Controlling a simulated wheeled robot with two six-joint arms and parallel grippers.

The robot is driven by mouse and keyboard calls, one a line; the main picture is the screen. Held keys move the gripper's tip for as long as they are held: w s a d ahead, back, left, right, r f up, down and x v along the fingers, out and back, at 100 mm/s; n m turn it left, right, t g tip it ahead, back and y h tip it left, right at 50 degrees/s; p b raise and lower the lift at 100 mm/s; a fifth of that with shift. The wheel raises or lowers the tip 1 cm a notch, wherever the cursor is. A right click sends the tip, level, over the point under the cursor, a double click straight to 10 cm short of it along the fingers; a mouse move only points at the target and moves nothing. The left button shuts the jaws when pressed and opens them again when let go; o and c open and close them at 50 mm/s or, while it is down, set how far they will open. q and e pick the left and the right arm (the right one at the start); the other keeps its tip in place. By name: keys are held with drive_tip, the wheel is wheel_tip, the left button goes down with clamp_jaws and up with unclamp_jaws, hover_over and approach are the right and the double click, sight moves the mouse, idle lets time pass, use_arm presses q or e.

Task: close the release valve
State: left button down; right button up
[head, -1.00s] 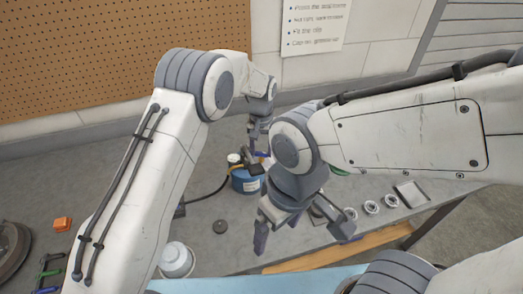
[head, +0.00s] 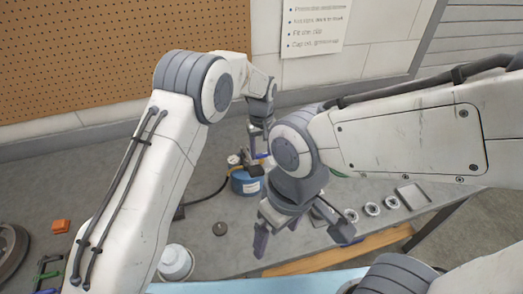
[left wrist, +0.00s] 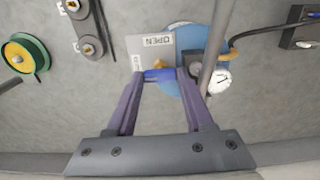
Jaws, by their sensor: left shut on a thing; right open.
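A blue canister (head: 245,184) stands on the bench in the head view, with a round gauge (head: 233,160) on top. In the left wrist view the canister (left wrist: 188,68) is partly covered by a grey plate marked OPEN (left wrist: 152,50). My left gripper (left wrist: 160,76) has its fingertips shut on a small blue handle (left wrist: 158,74) at the plate's lower edge. In the head view my left gripper (head: 260,153) is above the canister, and its hold is hard to make out. My right gripper (head: 303,238) is open and empty, in front of and right of the canister.
A dark hose (head: 207,197) runs left from the canister. A dark disc (head: 219,229) lies in front. Several metal rings (head: 372,208) and a square tray (head: 412,196) lie at the right. A white container (head: 175,261) and an orange block (head: 61,226) are at the left.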

use_arm(q)
drive_tip(key=shift+w+r, duration=0.1)
drive_tip(key=shift+c, duration=1.4)
unclamp_jaws()
